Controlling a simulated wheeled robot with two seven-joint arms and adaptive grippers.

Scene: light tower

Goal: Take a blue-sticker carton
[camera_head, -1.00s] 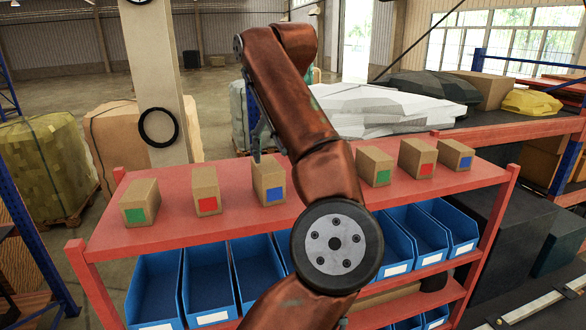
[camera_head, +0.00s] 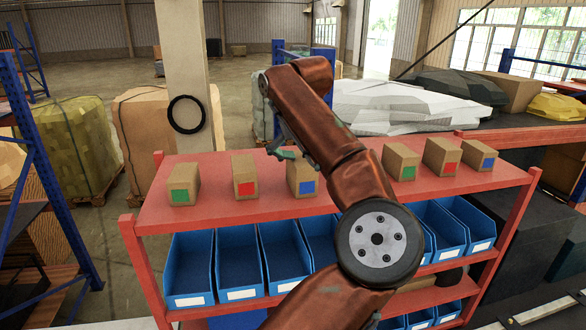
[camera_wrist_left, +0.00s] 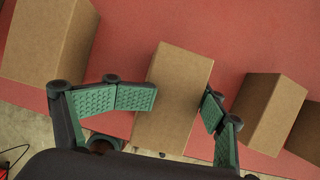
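A small brown carton with a blue sticker (camera_head: 303,176) stands upright on the red shelf top (camera_head: 225,212), third from the left. Another blue-sticker carton (camera_head: 480,155) stands at the right end of the row. My left gripper (camera_head: 284,152) is open and empty at the upper back-left of the third carton. In the left wrist view its green-padded fingers (camera_wrist_left: 180,104) are spread, with a carton (camera_wrist_left: 170,100) between and beyond them. That carton's sticker is hidden there. I cannot tell whether the fingers touch it. My right gripper is not in view.
Green-sticker cartons (camera_head: 184,184) (camera_head: 401,162) and red-sticker cartons (camera_head: 245,176) (camera_head: 441,156) stand in the same row, with gaps between. Blue bins (camera_head: 238,262) fill the level below. A post (camera_head: 184,75) stands behind the shelf.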

